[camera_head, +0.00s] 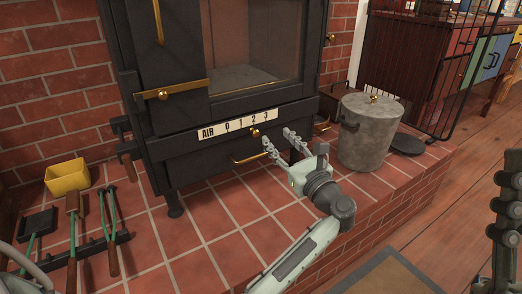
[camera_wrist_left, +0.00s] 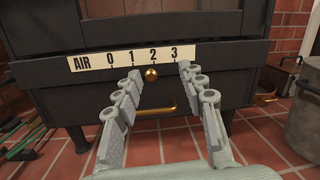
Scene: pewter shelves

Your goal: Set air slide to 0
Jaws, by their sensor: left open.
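The black stove has a white air scale (camera_head: 237,124) marked AIR 0 1 2 3, which also shows in the wrist view (camera_wrist_left: 133,56). The air slide's round brass knob (camera_head: 254,132) sits just under the scale, below the 2; it also shows in the wrist view (camera_wrist_left: 151,74). My left gripper (camera_head: 277,137) is open and empty in front of the stove, a little right of the knob in the head view. In the wrist view, the knob appears between the open fingertips (camera_wrist_left: 160,73), beyond them and apart.
A brass bar handle (camera_wrist_left: 158,112) is below the knob. A grey lidded bin (camera_head: 370,135) stands right of the stove on the brick hearth. A yellow box (camera_head: 67,177) and several hearth tools (camera_head: 110,225) lie at left. The tiles in front of the stove are clear.

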